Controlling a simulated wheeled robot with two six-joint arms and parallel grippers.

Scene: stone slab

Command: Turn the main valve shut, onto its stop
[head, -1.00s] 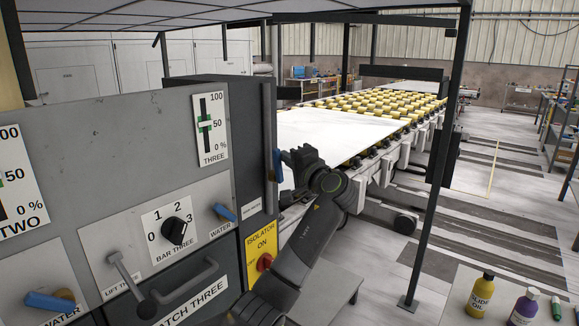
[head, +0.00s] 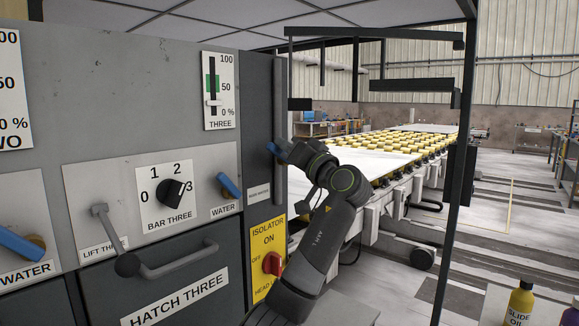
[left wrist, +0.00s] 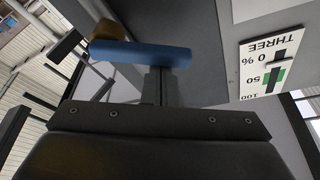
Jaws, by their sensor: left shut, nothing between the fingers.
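The main valve has a blue lever (head: 276,151) on the narrow side panel, above a small label (head: 258,193) that seems to read MAIN WATER. In the left wrist view its blue lever (left wrist: 140,53) lies across the picture, with a brass-coloured body (left wrist: 108,30) at its left end. My left gripper (head: 286,150) is at the lever, fingers shut and empty. In the left wrist view the fingertips (left wrist: 158,72) meet the lever's edge, right of its middle; whether they touch it I cannot tell. The stop is not visible. My right gripper is not in view.
Gauge THREE (head: 218,90) has its pale marker low, below the green band. Close by are the small WATER lever (head: 229,186), the BAR THREE knob (head: 174,193), the hatch handle (head: 180,262) and the red isolator switch (head: 272,264). A roller line (head: 400,150) runs behind.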

